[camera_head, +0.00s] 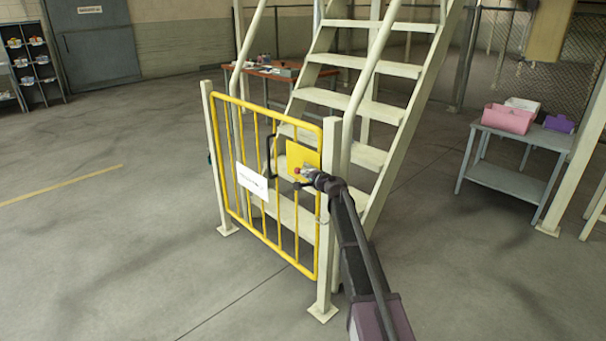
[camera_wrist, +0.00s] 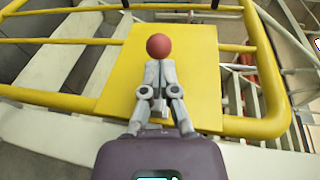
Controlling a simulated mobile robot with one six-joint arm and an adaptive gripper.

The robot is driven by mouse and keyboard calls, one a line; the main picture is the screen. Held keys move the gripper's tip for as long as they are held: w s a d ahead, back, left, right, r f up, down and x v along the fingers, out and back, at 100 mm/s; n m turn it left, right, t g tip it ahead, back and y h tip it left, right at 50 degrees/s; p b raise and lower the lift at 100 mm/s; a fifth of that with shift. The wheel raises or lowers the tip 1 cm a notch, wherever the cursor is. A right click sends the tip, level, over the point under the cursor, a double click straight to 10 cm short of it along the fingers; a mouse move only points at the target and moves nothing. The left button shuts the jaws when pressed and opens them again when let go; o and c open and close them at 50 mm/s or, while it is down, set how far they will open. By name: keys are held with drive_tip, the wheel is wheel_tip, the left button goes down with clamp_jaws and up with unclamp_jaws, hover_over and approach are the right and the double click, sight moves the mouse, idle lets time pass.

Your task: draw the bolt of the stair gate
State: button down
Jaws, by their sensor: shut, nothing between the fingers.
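The yellow stair gate (camera_head: 233,160) stands closed across the foot of the stairs, between two cream posts. A yellow plate (camera_head: 304,155) sits on its right end; the plate (camera_wrist: 200,75) fills the middle of the wrist view. A red ball knob (camera_wrist: 158,46), seemingly the bolt's, shows in front of the plate, right at my fingertips; it is tiny in the head view (camera_head: 297,170). My gripper (camera_wrist: 157,70) is shut with nothing between its fingers. I cannot tell whether the fingertips touch the knob. The bolt's rod is not clearly visible.
A white sign (camera_head: 252,181) hangs on the gate bars, and a dark bent handle (camera_head: 270,150) is left of the plate. The right gate post (camera_head: 328,230) stands close to my arm. A grey table (camera_head: 510,178) with bags is at the right. Floor at left is clear.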

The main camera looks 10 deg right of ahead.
drive_tip(key=p+v, duration=0.2)
drive_tip(key=v, duration=1)
drive_tip(key=shift+d, duration=0.1)
drive_tip(key=s+a+f+n+g, duration=0.4)
drive_tip(key=s+f, duration=0.1)
drive_tip(key=s, duration=0.4)
drive_tip(key=s+a+f+n+g, duration=0.4)
drive_tip(key=s+f+n, duration=0.1)
drive_tip(key=s, duration=0.4)
drive_tip(key=s+d+f+n+g+h+p, duration=0.1)
drive_tip(key=s+d+f+n+g+h, duration=0.15)
drive_tip(key=s, duration=0.65)
drive_tip(key=s+d+f+n+g+h, duration=0.2)
drive_tip(key=s+g+h, duration=0.2)
drive_tip(key=s, duration=0.6)
wheel_tip(320, 180, up, 21)
drive_tip(key=p, duration=2)
drive_tip(key=shift+w+f, duration=0.15)
drive_tip(key=shift+f, duration=0.05)
drive_tip(key=c, duration=1.4)
unclamp_jaws()
drive_tip(key=shift+a+m, duration=0.1)
drive_tip(key=shift+m, duration=0.15)
